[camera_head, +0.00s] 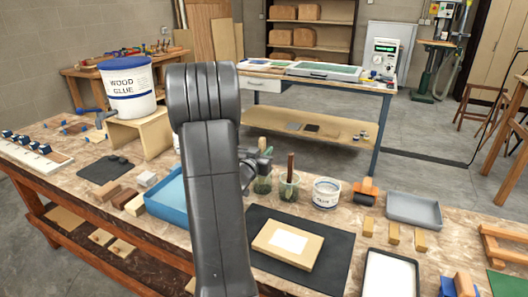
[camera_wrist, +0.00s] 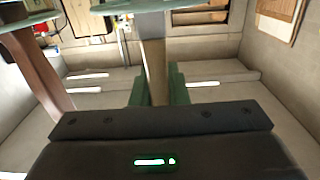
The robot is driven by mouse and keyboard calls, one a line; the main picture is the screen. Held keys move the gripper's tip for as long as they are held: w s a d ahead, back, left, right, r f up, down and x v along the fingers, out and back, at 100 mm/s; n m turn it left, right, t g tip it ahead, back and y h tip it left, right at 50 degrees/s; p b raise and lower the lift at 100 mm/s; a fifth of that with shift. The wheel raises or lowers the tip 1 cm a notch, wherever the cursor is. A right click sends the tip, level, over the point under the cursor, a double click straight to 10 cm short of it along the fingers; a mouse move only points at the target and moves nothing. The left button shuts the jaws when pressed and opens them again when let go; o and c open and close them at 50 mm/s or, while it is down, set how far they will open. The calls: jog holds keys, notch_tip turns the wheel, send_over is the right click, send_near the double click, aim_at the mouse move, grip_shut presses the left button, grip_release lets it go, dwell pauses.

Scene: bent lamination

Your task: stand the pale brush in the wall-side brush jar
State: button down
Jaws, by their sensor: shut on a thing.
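My gripper (camera_head: 262,158) is just above the left brush jar (camera_head: 262,184), partly hidden by my arm. In the wrist view its green fingers (camera_wrist: 158,92) are shut on a pale upright stick, the pale brush (camera_wrist: 154,66). The right brush jar (camera_head: 289,188) stands close beside the left one and has a dark-brown-handled brush (camera_head: 290,166) in it. A brown handle also shows at the left of the wrist view (camera_wrist: 42,72). The head view does not clearly show whether the pale brush's lower end is inside the left jar.
A white glue tub (camera_head: 326,193) stands right of the jars, with an orange-handled roller (camera_head: 366,188) beyond it. A blue tray (camera_head: 168,204) lies left of my arm. A dark mat (camera_head: 330,262) with a pale block (camera_head: 288,243) lies in front of the jars.

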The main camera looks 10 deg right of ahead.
jog(key=c, duration=1.3)
grip_release()
jog(key=shift+c, duration=0.2)
jog(key=b+v, duration=0.1)
jog(key=v, duration=1.2)
jog(key=shift+s+a, duration=0.25)
jog(key=shift+s, duration=0.1)
jog(key=shift+w, duration=0.1)
